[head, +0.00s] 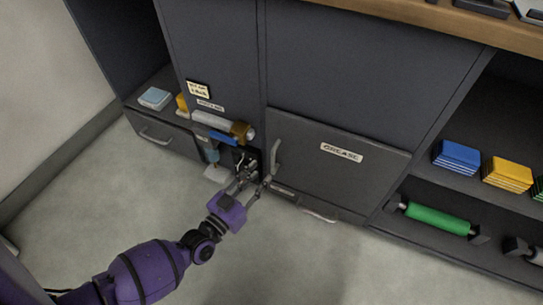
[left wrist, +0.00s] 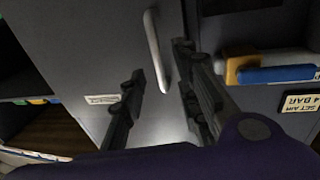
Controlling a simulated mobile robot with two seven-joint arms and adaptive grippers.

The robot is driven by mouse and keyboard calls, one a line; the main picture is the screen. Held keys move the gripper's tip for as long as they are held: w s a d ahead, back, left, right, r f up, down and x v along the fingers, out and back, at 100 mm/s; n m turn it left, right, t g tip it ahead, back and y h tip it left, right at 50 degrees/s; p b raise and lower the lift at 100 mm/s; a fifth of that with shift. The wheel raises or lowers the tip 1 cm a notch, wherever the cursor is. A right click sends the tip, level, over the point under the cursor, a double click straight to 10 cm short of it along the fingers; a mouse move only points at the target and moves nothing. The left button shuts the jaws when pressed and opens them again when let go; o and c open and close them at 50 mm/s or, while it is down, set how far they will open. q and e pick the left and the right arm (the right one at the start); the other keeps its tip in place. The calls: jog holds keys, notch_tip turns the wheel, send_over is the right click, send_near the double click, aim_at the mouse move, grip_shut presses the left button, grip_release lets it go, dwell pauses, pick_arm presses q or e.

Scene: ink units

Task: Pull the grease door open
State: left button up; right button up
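The grease door (head: 310,182) is a dark grey panel low on the cabinet, with a white label reading GREASE (head: 342,152). It looks shut. Its light grey upright bar handle (head: 275,157) is at its left edge. My left gripper (head: 258,180) is open just in front of the lower part of the handle. In the left wrist view the handle (left wrist: 155,50) shows between the two spread fingers (left wrist: 160,62), ahead of them; I cannot tell whether either finger touches it. The label also shows there (left wrist: 103,99). My right gripper is not in view.
Blue pads (head: 457,156), yellow pads (head: 507,174) and a green roller (head: 437,219) sit on shelves at right. The floor in front is clear.

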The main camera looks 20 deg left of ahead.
aim_at(272, 164)
pick_arm(q)
jog(key=b+x, duration=0.2)
jog(key=x, duration=0.5)
jog(key=shift+w+d, duration=0.1)
jog(key=shift+d, duration=0.1)
grip_shut()
